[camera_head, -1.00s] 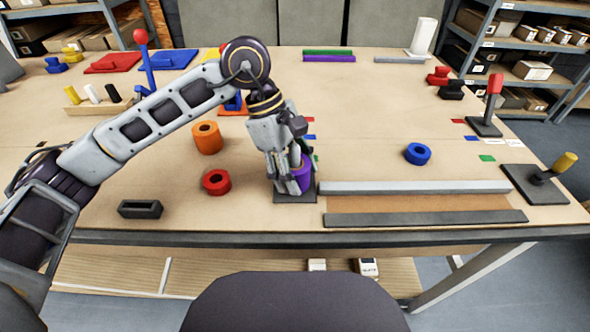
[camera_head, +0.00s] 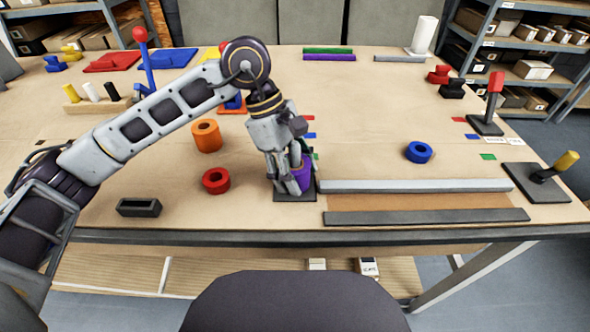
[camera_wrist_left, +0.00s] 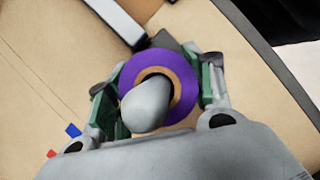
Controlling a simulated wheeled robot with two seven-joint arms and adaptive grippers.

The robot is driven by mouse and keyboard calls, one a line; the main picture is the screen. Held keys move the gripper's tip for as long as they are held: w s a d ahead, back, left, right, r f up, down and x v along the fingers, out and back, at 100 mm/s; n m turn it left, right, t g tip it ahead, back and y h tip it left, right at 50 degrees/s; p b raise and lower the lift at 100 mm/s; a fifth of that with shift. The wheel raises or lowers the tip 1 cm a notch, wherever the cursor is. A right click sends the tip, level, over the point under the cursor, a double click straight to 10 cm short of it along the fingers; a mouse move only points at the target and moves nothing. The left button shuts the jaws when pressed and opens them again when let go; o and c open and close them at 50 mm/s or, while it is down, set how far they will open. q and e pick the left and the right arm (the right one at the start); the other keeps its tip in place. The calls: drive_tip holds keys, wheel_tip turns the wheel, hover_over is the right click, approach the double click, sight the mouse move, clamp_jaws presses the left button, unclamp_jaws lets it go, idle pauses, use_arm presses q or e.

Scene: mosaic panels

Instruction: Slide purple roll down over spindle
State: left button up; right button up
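The purple roll (camera_head: 304,177) stands low over a dark base plate (camera_head: 295,197) near the table's front edge. In the left wrist view the roll (camera_wrist_left: 185,70) has a brown core, and the grey rounded top of the spindle (camera_wrist_left: 146,105) shows through its hole, so the roll is around the spindle. My left gripper (camera_head: 290,180) points down, its green-padded fingers against opposite sides of the roll (camera_wrist_left: 160,92). The fingers hide part of the roll and spindle in the head view; I cannot tell if the roll touches the plate. My right gripper is out of view.
An orange roll (camera_head: 207,136) and a red roll (camera_head: 216,181) stand left of the gripper. A blue roll (camera_head: 418,152) lies to the right. Grey rails (camera_head: 415,186) run just right of the base plate. A dark block (camera_head: 139,208) lies front left.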

use_arm(q)
drive_tip(key=o, duration=0.5)
drive_tip(key=shift+c, duration=0.2)
drive_tip(key=shift+o, duration=0.3)
drive_tip(key=v, duration=1.2)
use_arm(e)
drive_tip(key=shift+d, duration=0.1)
use_arm(q)
drive_tip(key=shift+w, duration=0.1)
wheel_tip(320, 180, up, 22)
drive_tip(key=p, duration=2.1)
drive_tip(key=shift+f+p, duration=0.25)
drive_tip(key=shift+p, duration=0.05)
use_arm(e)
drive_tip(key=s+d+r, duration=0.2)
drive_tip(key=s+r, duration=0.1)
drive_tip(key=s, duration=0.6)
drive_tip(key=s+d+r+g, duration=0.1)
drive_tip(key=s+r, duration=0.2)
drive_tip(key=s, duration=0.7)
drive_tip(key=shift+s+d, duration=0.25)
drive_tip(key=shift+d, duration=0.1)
